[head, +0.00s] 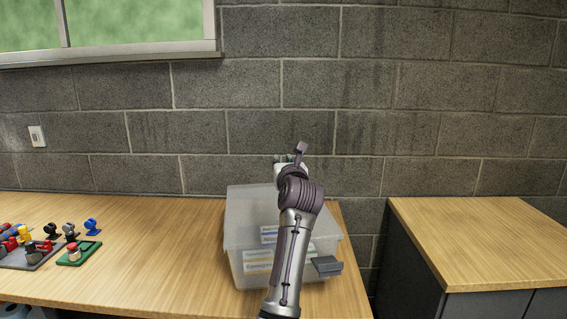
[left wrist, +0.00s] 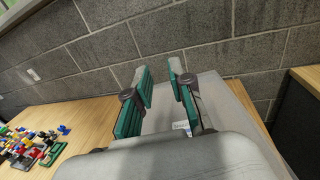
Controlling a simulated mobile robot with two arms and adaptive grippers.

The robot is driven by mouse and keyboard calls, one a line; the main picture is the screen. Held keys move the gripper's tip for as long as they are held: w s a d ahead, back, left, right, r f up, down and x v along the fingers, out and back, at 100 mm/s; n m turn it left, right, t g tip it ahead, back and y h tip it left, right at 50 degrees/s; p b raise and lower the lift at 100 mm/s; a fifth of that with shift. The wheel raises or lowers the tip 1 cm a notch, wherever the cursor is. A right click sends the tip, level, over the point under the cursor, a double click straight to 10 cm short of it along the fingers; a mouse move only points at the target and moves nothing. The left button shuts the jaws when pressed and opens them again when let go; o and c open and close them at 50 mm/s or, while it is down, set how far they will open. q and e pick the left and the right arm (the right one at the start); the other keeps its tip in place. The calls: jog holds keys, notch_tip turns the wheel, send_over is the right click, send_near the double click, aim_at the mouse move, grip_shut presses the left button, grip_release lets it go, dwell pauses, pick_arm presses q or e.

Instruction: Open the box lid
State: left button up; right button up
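The box (head: 250,215) is translucent grey plastic with its lid (head: 245,200) on, and paper labels show through its front. A grey latch-like piece (head: 327,266) sticks out at its right front. My left arm reaches across the box in the head view and hides part of the lid. My left gripper (head: 288,161) is over the box's far side, small and partly hidden by my wrist. In the left wrist view my left gripper (left wrist: 160,80) has its two teal-padded fingers apart with nothing between them, above the lid (left wrist: 222,100). Contact cannot be told.
The box stands on a wooden table (head: 150,255) against a grey block wall (head: 400,110). Coloured parts and a green tray (head: 92,245) lie at the left. A gap separates this table from another wooden-topped cabinet (head: 490,235) at right.

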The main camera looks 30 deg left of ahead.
pick_arm(q)
grip_shut()
jog(key=shift+c, duration=0.9)
grip_release()
jog(key=o, duration=1.9)
jog(key=shift+c, duration=0.2)
jog(key=v, duration=1.2)
